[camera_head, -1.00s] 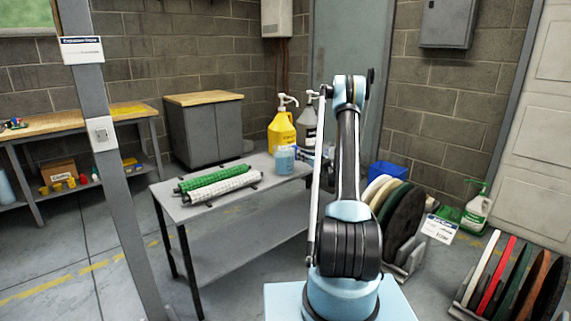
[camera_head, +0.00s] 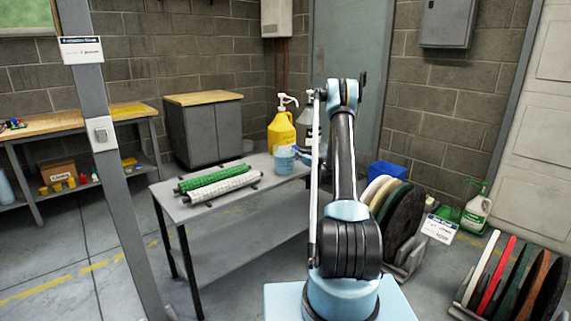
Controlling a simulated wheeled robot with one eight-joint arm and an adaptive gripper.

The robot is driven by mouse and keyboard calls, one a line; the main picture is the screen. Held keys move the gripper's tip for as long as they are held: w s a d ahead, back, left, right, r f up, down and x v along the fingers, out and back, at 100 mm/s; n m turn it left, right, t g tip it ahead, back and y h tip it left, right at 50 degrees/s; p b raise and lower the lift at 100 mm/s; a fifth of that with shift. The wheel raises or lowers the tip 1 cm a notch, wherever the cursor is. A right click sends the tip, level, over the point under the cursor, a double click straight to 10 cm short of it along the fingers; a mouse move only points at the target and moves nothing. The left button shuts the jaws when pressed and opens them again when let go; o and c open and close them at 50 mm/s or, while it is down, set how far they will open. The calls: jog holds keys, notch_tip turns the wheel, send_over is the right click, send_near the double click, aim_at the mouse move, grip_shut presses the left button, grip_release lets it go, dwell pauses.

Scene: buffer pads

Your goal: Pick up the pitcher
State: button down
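A translucent blue pitcher (camera_head: 284,160) stands upright near the far right end of the grey metal table (camera_head: 225,200). My arm rises in the middle of the view and bends away toward the table. My gripper (camera_head: 304,154) appears to be just to the right of the pitcher, mostly hidden behind my own arm. Its fingers cannot be made out, and I cannot tell whether it touches the pitcher.
A yellow pump jug (camera_head: 281,132) stands right behind the pitcher. A grey jug (camera_head: 307,118) beside it is mostly covered by my arm. A green roll (camera_head: 214,178) and a white roll (camera_head: 220,187) lie on the table's left. Round pads (camera_head: 405,215) stand in a rack at right.

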jog(key=shift+r, duration=0.2)
jog(key=shift+r, duration=4.85)
